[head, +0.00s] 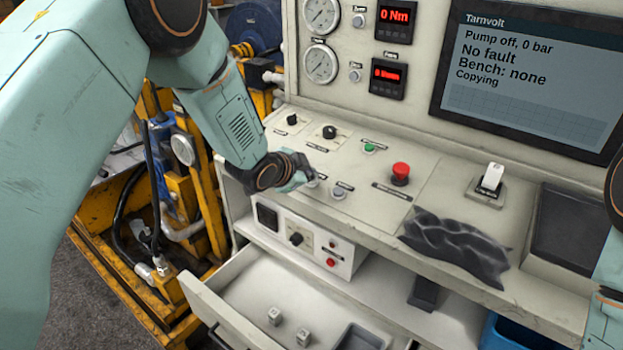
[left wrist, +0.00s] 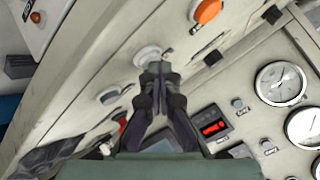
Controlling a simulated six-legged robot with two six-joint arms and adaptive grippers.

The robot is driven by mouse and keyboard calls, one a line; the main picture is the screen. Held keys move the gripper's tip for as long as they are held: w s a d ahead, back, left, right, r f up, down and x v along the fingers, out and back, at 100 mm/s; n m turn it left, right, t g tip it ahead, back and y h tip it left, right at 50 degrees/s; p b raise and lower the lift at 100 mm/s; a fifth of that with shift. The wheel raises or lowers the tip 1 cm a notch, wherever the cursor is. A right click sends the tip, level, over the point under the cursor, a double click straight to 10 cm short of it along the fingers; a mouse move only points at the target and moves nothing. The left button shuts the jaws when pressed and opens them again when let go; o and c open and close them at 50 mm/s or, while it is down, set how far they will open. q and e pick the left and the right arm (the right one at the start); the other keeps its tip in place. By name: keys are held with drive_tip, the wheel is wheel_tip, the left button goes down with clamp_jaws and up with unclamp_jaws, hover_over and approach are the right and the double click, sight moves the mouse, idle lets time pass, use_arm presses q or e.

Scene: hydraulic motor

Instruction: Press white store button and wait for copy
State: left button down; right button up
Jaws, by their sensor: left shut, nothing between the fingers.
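My left gripper (head: 300,176) is shut and empty over the sloped control panel, with its tips at a pale round button (head: 313,183). In the left wrist view the closed fingers (left wrist: 157,72) reach the lower edge of this white button (left wrist: 147,56). I cannot tell whether it is pressed in. Its label is too small to read. A second pale button (head: 338,193) sits just to its right. The screen (head: 535,75) reads "Pump off, 0 bar", "No fault", "Bench: none" and "Copying". My right gripper is out of view.
A red mushroom button (head: 400,173), a small green button (head: 369,147) and dark knobs share the panel. A white switch (head: 491,178) and a crumpled dark cloth (head: 457,245) lie to the right. An open drawer (head: 225,315) juts out below, holding small blocks.

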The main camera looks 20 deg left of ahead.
use_arm(q)
drive_tip(key=shift+s+r+p, duration=0.1)
drive_tip(key=shift+r+p, duration=0.55)
drive_tip(key=shift+r, duration=0.15)
drive_tip(key=shift+r, duration=0.1)
drive_tip(key=shift+a+r+p, duration=0.1)
drive_tip(key=shift+r+p, duration=0.45)
drive_tip(key=shift+r, duration=0.05)
drive_tip(key=r+p, duration=0.2)
drive_tip(key=r, duration=0.1)
drive_tip(key=shift+s+a+r+p, duration=0.1)
drive_tip(key=shift+s+r+p, duration=0.2)
drive_tip(key=shift+s+p, duration=0.1)
drive_tip(key=shift+w, duration=0.1)
